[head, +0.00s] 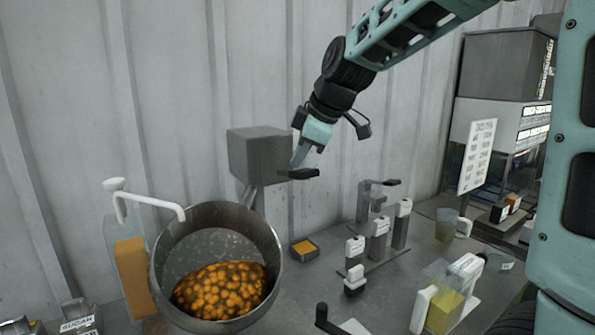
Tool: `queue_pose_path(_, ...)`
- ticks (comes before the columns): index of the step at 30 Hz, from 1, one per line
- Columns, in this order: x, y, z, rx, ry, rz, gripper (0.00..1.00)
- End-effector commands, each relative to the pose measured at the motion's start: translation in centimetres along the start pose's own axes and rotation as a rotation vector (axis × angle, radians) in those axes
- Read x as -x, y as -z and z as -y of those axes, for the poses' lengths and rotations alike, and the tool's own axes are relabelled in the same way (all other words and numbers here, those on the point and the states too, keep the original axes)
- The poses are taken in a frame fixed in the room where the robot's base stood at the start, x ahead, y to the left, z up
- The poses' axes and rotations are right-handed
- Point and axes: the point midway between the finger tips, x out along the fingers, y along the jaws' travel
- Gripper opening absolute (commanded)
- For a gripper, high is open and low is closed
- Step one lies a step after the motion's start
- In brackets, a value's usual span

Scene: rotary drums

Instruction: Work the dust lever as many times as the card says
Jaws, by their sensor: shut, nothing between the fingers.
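A grey box (260,155) is mounted in front of the wall, above and right of a metal drum (216,262). A short dark lever (300,174) sticks out to the right at its lower right side; it seems to be the dust lever. My gripper (298,159) points down with its fingers shut and empty, just above the lever. I cannot tell whether the fingertips touch it. A white card (477,156) with several lines of dark print stands at the right; its text is too small to read.
The tilted drum holds orange-brown lumps (222,290). A white curved spout (148,203) reaches over its left rim. A small tray (304,249) lies beside the drum. A rack of labelled holders (379,240) and a yellow-filled container (445,305) stand on the grey bench at right.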

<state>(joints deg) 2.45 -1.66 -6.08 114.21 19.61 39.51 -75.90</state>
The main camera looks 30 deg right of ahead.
Motion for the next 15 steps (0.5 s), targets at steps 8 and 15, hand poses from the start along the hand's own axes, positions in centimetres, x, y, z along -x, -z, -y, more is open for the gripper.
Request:
queue_pose_path(8, -0.30, -0.23, 0.22, 0.000, 0.002, 0.001, 0.00)
queue_pose_path(15, -0.49, -0.37, 0.36, 0.000, 0.002, 0.001, 0.00)
